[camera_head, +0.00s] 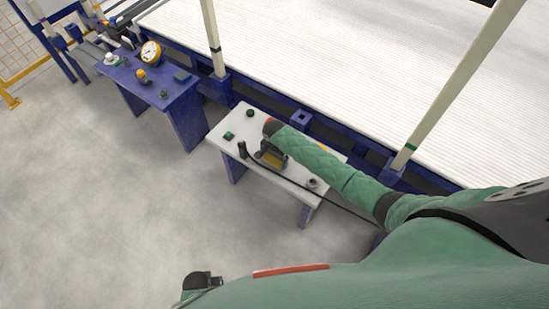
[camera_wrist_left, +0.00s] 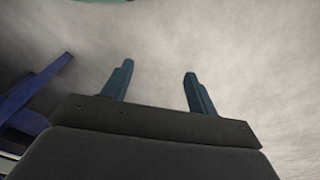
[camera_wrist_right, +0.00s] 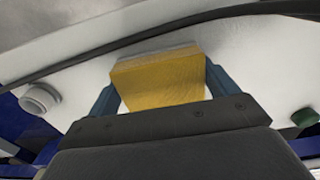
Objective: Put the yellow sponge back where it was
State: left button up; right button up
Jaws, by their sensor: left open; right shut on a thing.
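The yellow sponge (camera_wrist_right: 160,78) is between the two fingers of my right gripper (camera_wrist_right: 160,92), which is shut on it, over the white table. In the head view the sponge (camera_head: 273,160) shows small at the end of my right arm, above the middle of the white table (camera_head: 288,186). I cannot tell whether it touches the tabletop. My left gripper (camera_wrist_left: 159,72) is open and empty over bare floor. In the head view only a dark part of it shows at the lower left, with its fingers unclear.
A black cable (camera_wrist_right: 95,62) crosses the white table beside the sponge. A grey knob (camera_head: 313,183), a dark upright post (camera_head: 242,150) and a green piece (camera_head: 228,136) stand on it. A blue table (camera_head: 178,92) with several items is at the left. The floor at left is clear.

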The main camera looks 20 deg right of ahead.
aim_at(274, 158)
jog(key=o, duration=0.7)
pick_arm(q)
jog(key=shift+s, duration=0.1)
pick_arm(e)
jog(key=shift+r, duration=0.4)
notch_tip(274, 158, up, 11)
jog(key=b, duration=0.2)
jog(key=s+a+f+n+y, duration=0.1)
jog(key=s+a+f+n, duration=0.15)
jog(key=s+f, duration=0.45)
jog(key=s+a+f+n, duration=0.2)
jog(key=s+f+n, duration=0.2)
jog(key=s, duration=0.6)
pick_arm(q)
notch_tip(274, 158, up, 7)
jog(key=w+d, duration=0.1)
jog(key=w, duration=0.1)
jog(key=shift+w+d+f, duration=0.15)
jog(key=shift+w, duration=0.05)
pick_arm(e)
jog(key=s+f+n, duration=0.3)
jog(key=s, duration=0.7)
jog(key=s+d+f+n+t, duration=0.1)
jog(key=s+f+n, duration=0.2)
jog(key=s, duration=0.7)
jog(key=shift+s+d+f, duration=0.15)
jog(key=shift+s, duration=0.05)
